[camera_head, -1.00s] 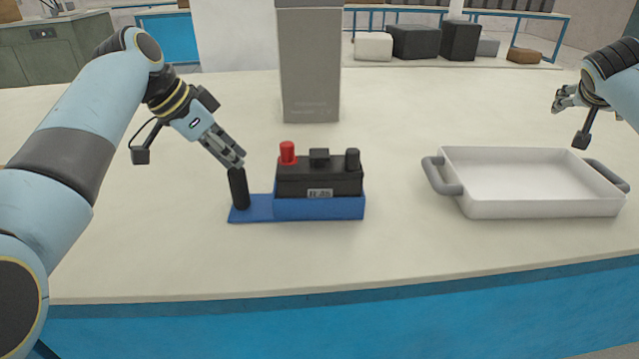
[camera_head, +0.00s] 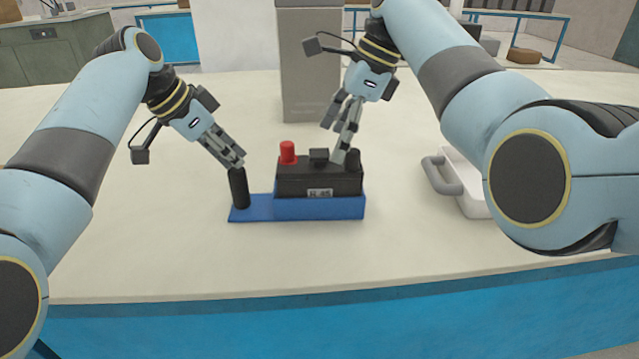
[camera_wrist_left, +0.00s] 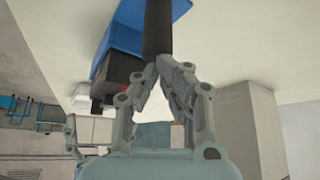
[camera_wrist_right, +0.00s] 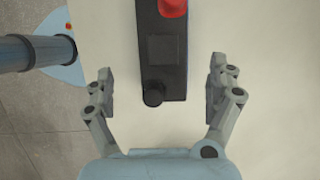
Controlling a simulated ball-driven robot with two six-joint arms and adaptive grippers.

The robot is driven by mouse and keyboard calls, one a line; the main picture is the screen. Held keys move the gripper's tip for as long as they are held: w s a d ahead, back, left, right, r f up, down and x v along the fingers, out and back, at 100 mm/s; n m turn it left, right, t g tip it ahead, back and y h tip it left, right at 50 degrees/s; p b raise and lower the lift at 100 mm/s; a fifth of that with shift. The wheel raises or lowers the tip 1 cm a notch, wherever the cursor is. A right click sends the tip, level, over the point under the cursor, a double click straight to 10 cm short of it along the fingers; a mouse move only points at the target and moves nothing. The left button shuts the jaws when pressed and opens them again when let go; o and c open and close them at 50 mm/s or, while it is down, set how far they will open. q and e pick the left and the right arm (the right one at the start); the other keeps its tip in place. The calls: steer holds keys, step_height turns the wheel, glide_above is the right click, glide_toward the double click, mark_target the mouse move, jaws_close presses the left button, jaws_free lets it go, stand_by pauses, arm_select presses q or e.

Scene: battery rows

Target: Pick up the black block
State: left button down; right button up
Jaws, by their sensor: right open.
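The black block (camera_head: 318,178) has a red knob (camera_head: 288,152), a black knob and a raised dark square on top. It sits upright in a blue holder (camera_head: 284,209) with a black upright handle (camera_head: 239,188) at its left end. My left gripper (camera_head: 234,163) is closed around the top of this handle; the handle also shows between its fingertips in the left wrist view (camera_wrist_left: 158,30). My right gripper (camera_head: 338,140) is open above the block's right part. In the right wrist view the block (camera_wrist_right: 163,55) lies between the spread fingers, with gaps on both sides.
A white tray (camera_head: 470,198) with grey handles stands to the right, mostly hidden by my right arm. A tall grey box (camera_head: 297,97) stands behind the block. The table is clear in front of the holder.

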mark_target(325, 152)
steer(key=x, duration=0.7)
steer(key=shift+w+a, duration=0.1)
steer(key=shift+w, duration=0.15)
steer(key=c, duration=1.6)
arm_select(q)
steer(key=shift+f, duration=0.1)
arm_select(e)
steer(key=shift+w+r, duration=0.1)
steer(key=shift+c, duration=0.9)
steer(key=shift+r, duration=0.15)
step_height(325, 152, up, 10)
steer(key=shift+f, duration=0.1)
